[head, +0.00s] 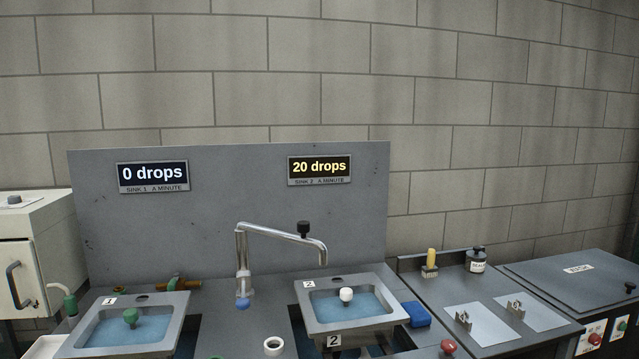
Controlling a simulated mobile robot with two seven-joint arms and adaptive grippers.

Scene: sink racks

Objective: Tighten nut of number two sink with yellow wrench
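The number two sink (350,303) stands right of the middle, with blue water in it and a white-topped plug or knob in the water. Labels reading "2" mark its rim and front. The display (319,168) above it reads "20 drops", sink 2, a minute. I cannot make out the nut; the underside of the sink is mostly hidden. I see no yellow wrench. A small upright yellow-handled item (431,259) stands on the right counter and looks like a brush. Neither of my grippers is in view.
The number one sink (130,322) is at the left; its display (153,176) reads "0 drops". A chrome faucet (282,233) rises between the sinks. A blue sponge-like block (416,314), a black-topped jar (476,261) and a white ring (273,346) stand nearby.

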